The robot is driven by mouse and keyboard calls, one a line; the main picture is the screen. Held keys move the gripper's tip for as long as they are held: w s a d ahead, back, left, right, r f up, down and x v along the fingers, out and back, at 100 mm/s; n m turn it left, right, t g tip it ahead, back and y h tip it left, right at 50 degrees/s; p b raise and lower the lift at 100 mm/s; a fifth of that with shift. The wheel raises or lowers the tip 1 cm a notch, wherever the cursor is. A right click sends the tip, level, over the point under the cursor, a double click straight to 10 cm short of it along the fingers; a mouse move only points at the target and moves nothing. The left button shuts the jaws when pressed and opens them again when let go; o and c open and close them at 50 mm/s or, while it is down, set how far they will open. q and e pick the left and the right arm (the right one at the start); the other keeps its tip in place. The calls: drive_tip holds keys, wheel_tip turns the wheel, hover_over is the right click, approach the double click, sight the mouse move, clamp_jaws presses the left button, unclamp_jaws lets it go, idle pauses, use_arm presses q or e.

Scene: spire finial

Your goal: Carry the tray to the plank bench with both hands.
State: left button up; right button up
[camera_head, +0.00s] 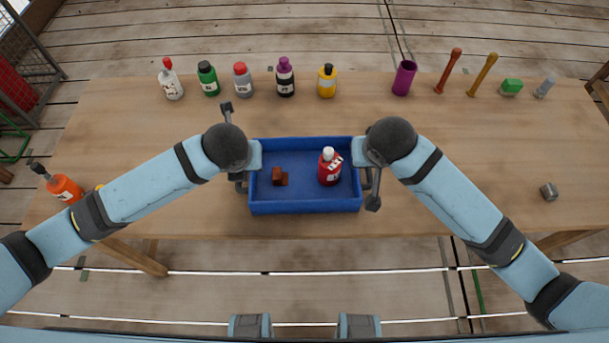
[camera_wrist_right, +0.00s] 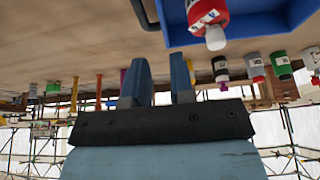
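The blue tray (camera_head: 305,208) sits on the wooden plank table, with a red bottle (camera_head: 328,168) and a small brown block-like piece (camera_head: 280,177) inside. My left gripper (camera_head: 246,172) is at the tray's left end, mostly hidden under my wrist; its fingers cannot be made out. My right gripper (camera_wrist_right: 160,80) is at the right end. In the right wrist view its two fingers stand apart with nothing visible between them. A dark tray handle (camera_wrist_right: 145,12) shows just beyond the fingertips, and the tray's wall (camera_wrist_right: 172,25) lies to the right.
Several bottles, including a yellow one (camera_head: 327,81), line the table's (camera_head: 480,150) far edge, with a purple cup (camera_head: 404,78) farther right. A small metal cube (camera_head: 549,191) lies at right. The table right of my right arm is mostly clear.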

use_arm(q)
drive_tip(key=shift+f, duration=0.1)
use_arm(e)
drive_tip(key=shift+f, duration=0.1)
